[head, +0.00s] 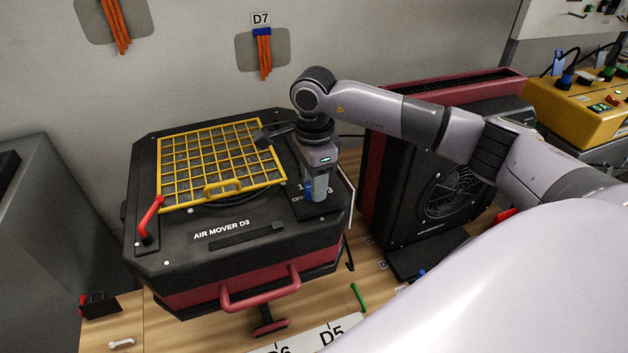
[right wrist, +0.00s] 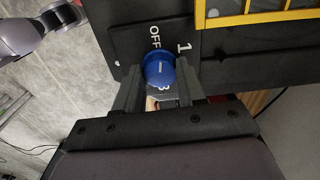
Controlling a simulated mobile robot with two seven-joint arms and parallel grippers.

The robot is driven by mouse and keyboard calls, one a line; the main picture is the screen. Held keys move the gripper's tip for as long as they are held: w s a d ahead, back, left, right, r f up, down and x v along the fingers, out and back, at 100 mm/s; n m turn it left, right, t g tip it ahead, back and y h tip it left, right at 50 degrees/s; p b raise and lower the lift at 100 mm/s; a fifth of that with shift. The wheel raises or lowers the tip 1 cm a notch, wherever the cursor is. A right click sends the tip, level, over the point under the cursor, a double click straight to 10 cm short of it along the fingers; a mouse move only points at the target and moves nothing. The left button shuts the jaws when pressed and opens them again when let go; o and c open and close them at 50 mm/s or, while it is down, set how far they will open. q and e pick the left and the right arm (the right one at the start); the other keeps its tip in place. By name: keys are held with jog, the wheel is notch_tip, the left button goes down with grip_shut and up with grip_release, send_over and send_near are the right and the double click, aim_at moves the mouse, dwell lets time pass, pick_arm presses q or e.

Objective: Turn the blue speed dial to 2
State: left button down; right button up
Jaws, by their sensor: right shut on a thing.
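The blue speed dial (right wrist: 160,70) sits on the black control plate of the air mover D3. It also shows partly in the head view (head: 308,191), mostly hidden by my right gripper (head: 316,192). In the right wrist view my right gripper (right wrist: 157,88) is shut on the dial, one finger on each side. A short white mark shows on the dial face; I cannot tell which number it points to. My left gripper is not in view.
A yellow grille (head: 218,165) covers the machine's top, with a red lever (head: 150,217) at its left and a red front handle (head: 260,292). A second fan unit (head: 440,195) stands to the right. A yellow box (head: 585,108) sits at the far right.

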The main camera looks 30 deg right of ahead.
jog(key=m, duration=0.5)
jog(key=shift+m, duration=0.3)
jog(key=m, duration=0.5)
jog(key=shift+r, duration=0.1)
jog(key=m, duration=0.5)
jog(key=shift+m, duration=0.4)
jog(key=m+p, duration=0.1)
jog(key=m, duration=0.4)
jog(key=shift+w+m, duration=0.1)
jog(key=shift+m, duration=0.2)
jog(key=o, duration=1.1)
jog(key=shift+c, duration=0.2)
jog(key=shift+r+b, duration=0.35)
jog(key=shift+r, duration=3.2)
